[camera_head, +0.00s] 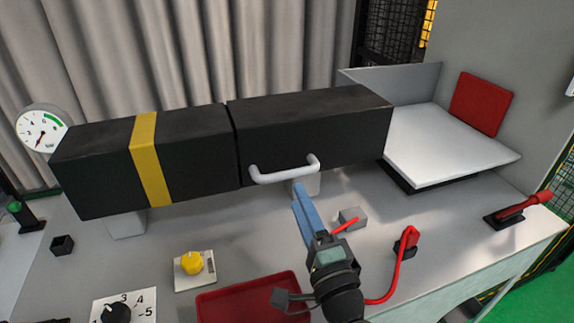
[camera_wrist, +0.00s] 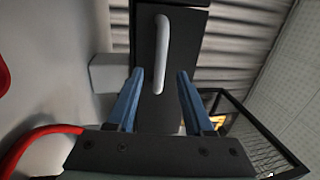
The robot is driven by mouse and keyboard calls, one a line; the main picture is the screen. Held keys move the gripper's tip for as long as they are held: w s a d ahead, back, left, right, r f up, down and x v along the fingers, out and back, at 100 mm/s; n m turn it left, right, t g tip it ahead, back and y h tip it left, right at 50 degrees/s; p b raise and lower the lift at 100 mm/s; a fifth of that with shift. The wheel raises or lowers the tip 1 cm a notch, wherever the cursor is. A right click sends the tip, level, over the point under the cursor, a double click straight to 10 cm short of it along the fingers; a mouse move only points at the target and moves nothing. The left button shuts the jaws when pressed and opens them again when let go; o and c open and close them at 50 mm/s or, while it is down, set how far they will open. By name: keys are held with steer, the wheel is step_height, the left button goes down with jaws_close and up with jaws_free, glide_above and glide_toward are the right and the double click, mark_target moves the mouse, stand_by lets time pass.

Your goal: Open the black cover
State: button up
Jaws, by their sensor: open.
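The black cover (camera_head: 310,128) is the right-hand black box section on the bench, and it looks closed against the left section. Its light grey handle (camera_head: 285,171) is on the front face; it also shows in the wrist view (camera_wrist: 163,55), running lengthwise ahead of my fingers. My gripper (camera_head: 299,190) is just below and in front of the handle's right end. In the wrist view my gripper (camera_wrist: 158,75) has its two blue fingers apart, with the handle lined up between them. Nothing is held. Whether the fingertips reach around the handle is unclear.
A black box section with a yellow band (camera_head: 150,158) adjoins on the left. A white plate (camera_head: 450,145) and red block (camera_head: 481,104) are at right. A red cable (camera_head: 390,285), grey block (camera_head: 349,217), red tray (camera_head: 250,300) and yellow knob (camera_head: 191,262) lie near my arm.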

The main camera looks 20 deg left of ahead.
mark_target(290, 178)
steer(key=p+x, duration=0.1)
steer(key=x, duration=0.5)
steer(key=shift+r, duration=0.2)
steer(key=shift+p+x, duration=0.35)
steer(key=shift+x, duration=0.45)
steer(key=shift+f, duration=0.15)
jaws_close()
stand_by(0.4)
